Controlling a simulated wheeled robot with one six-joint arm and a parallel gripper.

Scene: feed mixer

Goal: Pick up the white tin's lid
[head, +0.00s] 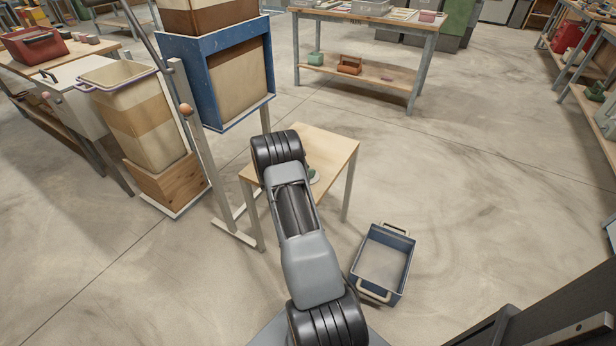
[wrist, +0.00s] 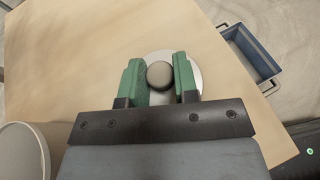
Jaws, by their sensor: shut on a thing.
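In the wrist view, the lid (wrist: 190,59) is a pale round disc with a dark rounded knob (wrist: 160,75). My gripper (wrist: 159,74) has its two green fingers on either side of the knob, shut on it. The fingers cover part of the disc. I cannot tell whether the lid touches the table or hangs just above it. A pale round thing (wrist: 18,155), perhaps the white tin, is cut off at the lower left. In the head view my arm hides most of the gripper; a bit of green finger (head: 311,173) shows beside the arm.
The small wooden table (head: 325,145) has bare top around the lid. A blue-grey crate (head: 360,277) with handles stands on the floor at its right. A blue-framed hopper (head: 190,85) and a bin (head: 130,115) stand to the left. Open floor lies to the right.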

